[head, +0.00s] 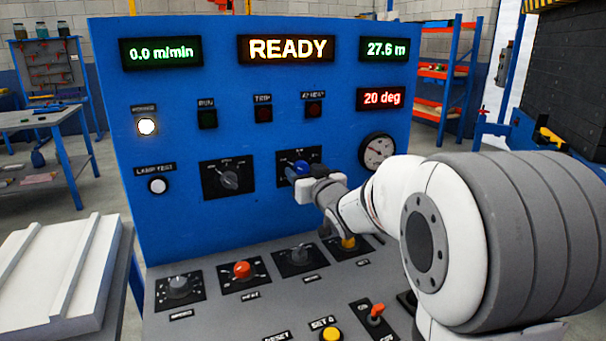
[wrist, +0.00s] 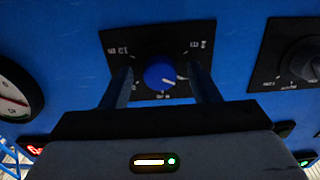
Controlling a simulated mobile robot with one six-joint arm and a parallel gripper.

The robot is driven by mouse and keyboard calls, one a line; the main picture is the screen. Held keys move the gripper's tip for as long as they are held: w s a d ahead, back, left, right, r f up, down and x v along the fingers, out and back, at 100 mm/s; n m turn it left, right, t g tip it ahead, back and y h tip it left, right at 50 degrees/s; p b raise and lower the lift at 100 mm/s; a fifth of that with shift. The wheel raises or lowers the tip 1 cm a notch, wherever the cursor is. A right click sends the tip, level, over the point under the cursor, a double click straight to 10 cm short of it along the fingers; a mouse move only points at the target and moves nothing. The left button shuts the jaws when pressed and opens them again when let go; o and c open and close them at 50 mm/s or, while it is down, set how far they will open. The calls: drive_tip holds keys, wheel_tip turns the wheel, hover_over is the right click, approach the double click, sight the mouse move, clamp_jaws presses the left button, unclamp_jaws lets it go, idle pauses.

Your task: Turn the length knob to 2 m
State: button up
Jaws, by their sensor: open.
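A blue knob (head: 299,168) sits on a black plate on the upright blue panel. The wrist view, turned upside down, shows the blue knob (wrist: 160,76) with a white pointer mark and labels around it; I cannot read them surely. My gripper (head: 309,186) is at this knob and hides part of it. In the wrist view my gripper (wrist: 163,88) is open, with one finger on each side of the knob. I cannot tell whether the fingers touch it. The knob's name is not readable.
A grey rotary knob (head: 229,180) sits left of the blue one, and a round gauge (head: 377,150) right of it. The sloping desk below holds several knobs, including a red one (head: 242,270). Displays read READY (head: 288,49), 27.6 m (head: 386,49) and 20 deg (head: 382,98).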

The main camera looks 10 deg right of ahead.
drive_tip(key=shift+c, duration=0.4)
drive_tip(key=c, duration=0.9)
drive_tip(key=shift+f+n+b, duration=0.1)
drive_tip(key=shift+n+b, duration=0.2)
drive_tip(key=shift+b, duration=0.1)
drive_tip(key=shift+f+n+b, duration=0.1)
drive_tip(key=shift+n+b, duration=0.4)
drive_tip(key=shift+b, duration=0.15)
drive_tip(key=n+b, duration=0.6)
drive_tip(key=n, duration=0.1)
drive_tip(key=shift+n, duration=0.4)
drive_tip(key=shift+d+n+b, duration=0.1)
drive_tip(key=shift+n+b, duration=0.9)
drive_tip(key=shift+n, duration=0.2)
drive_tip(key=shift+r, duration=0.25)
